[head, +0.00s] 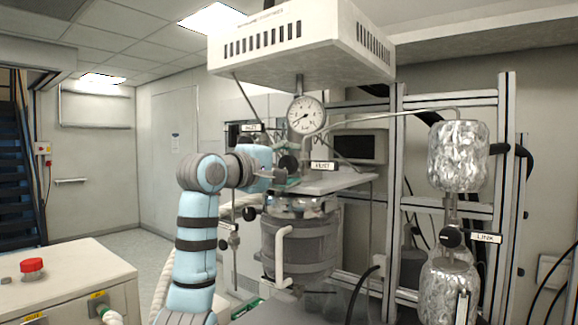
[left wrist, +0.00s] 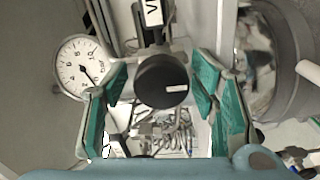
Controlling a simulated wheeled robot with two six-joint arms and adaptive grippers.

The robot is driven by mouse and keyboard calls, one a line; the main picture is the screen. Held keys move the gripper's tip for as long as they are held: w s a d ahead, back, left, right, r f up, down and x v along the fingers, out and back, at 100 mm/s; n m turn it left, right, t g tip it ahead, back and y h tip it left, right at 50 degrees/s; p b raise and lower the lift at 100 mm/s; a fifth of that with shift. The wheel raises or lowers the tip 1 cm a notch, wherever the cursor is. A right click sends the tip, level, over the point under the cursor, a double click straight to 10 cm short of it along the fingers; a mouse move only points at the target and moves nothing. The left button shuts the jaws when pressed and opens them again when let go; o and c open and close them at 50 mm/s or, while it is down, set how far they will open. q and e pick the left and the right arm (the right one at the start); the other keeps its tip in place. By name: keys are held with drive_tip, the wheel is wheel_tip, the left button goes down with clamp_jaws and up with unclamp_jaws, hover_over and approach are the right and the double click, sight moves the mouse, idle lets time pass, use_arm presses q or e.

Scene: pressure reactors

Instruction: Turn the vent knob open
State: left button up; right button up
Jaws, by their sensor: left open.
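The vent knob (left wrist: 162,80) is a round black knob with a small white mark, facing my left wrist camera. A white label starting with "V" (left wrist: 153,12) sits just above it. In the head view a black knob (head: 288,162) shows left of a small white label (head: 322,166), right at my left gripper (head: 284,176). My left gripper (left wrist: 158,88) is open, with its green-padded fingers on either side of the knob. Gaps show between the pads and the knob. My right gripper is not in view.
A pressure gauge (head: 306,115) is close above the gripper. A grey-banded reactor vessel (head: 300,245) stands below, with a white hood (head: 300,45) overhead. Foil-wrapped vessels (head: 458,157) and a metal frame (head: 507,150) are at right. A bench with a red button (head: 32,266) is at lower left.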

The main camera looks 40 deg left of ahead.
use_arm(q)
drive_tip(key=s, duration=0.8)
drive_tip(key=shift+d, duration=0.1)
idle(0.3)
